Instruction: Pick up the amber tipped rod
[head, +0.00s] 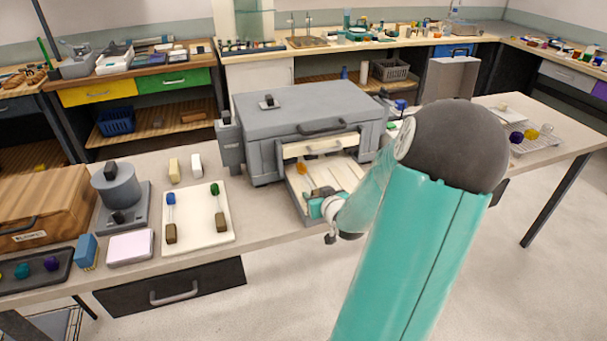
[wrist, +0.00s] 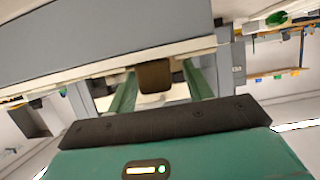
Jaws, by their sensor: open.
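The amber tip (head: 301,168) of a rod shows at the mouth of the grey oven-like box (head: 305,115), above its pale pulled-out shelf (head: 345,172). My gripper (head: 318,206) is at the front left edge of this shelf. In the wrist view, the two green fingers of my gripper (wrist: 160,72) stand apart on either side of a dark brown block (wrist: 155,78). The block looks like the end piece of a rod, and gaps show beside it. The rod's shaft is not clear in either view.
Left of the box, a white tray (head: 203,232) holds a blue-tipped rod (head: 171,210) and a green-tipped rod (head: 216,200), both with brown ends. A grey burner-like device (head: 118,190) and a wooden case (head: 45,205) stand farther left. Table between box and tray is clear.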

